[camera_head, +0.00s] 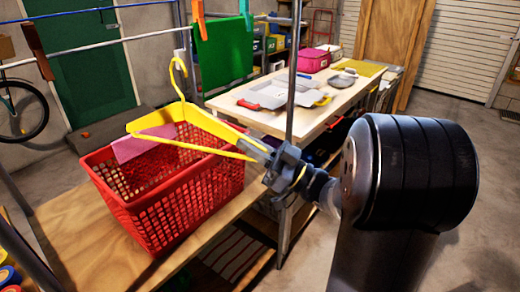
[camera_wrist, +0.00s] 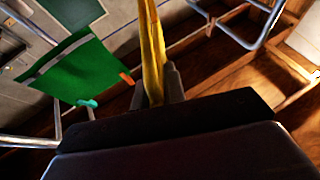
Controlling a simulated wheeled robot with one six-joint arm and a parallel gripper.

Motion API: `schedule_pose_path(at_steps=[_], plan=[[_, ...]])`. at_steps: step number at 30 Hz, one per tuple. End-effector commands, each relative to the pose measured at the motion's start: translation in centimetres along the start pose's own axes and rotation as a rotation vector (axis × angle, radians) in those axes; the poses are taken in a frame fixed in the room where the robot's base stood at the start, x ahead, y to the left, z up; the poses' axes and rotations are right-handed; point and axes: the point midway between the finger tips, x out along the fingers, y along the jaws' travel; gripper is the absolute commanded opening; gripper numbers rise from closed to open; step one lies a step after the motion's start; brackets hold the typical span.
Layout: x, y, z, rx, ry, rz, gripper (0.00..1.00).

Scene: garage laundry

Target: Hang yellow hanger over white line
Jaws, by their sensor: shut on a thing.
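The yellow hanger (camera_head: 197,147) is held above the red basket, with its hook (camera_head: 178,68) pointing up. My gripper (camera_head: 262,150) is shut on the hanger's right end, to the right of the basket. In the wrist view the yellow hanger (camera_wrist: 153,50) rises from between the fingers of my gripper (camera_wrist: 158,88). The white line (camera_head: 100,42) runs across the upper left of the head view, behind and above the hanger. The hook is below the line and apart from it, as far as I can tell.
A red basket (camera_head: 165,225) with a pink cloth (camera_head: 143,146) stands on a wooden bench (camera_head: 75,240). A green cloth (camera_head: 222,55) hangs by clips at the top. A metal post (camera_head: 292,70) stands near my gripper. A table (camera_head: 265,115) with tools is behind.

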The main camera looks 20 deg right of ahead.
Motion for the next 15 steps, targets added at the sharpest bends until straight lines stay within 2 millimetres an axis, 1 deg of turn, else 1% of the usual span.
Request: schedule_pose_path(at_steps=[15], plan=[[3.5, 1.5, 1.8, -0.001, 0.0, -0.002, 0.0]])
